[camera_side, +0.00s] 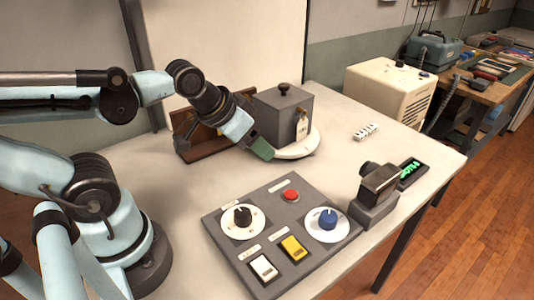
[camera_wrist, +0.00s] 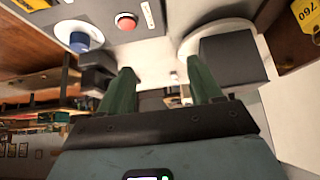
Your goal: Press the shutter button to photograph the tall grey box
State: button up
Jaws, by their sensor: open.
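A grey box (camera_side: 281,113) with a dark knob on top and a pale tag stands on a round white turntable (camera_side: 310,146). The box also shows in the wrist view (camera_wrist: 233,57). A small dark camera (camera_side: 378,184) stands on a grey block at the table's right. A grey control panel (camera_side: 228,249) carries a round red button (camera_side: 291,196), also visible in the wrist view (camera_wrist: 125,21). Its labels are too small to read. My gripper (camera_side: 262,149), with green fingers, is open and empty in front of the box's left side, above the turntable's edge; contact cannot be told.
The panel also has a black knob (camera_side: 242,216), a blue knob (camera_side: 327,219), a white switch (camera_side: 263,267) and a yellow switch (camera_side: 293,248). A small display with green characters (camera_side: 409,171) lies beside the camera. A brown wooden piece (camera_side: 188,145) stands behind my gripper.

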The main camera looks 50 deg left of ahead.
grip_shut()
dwell(0.4)
dwell(1.4)
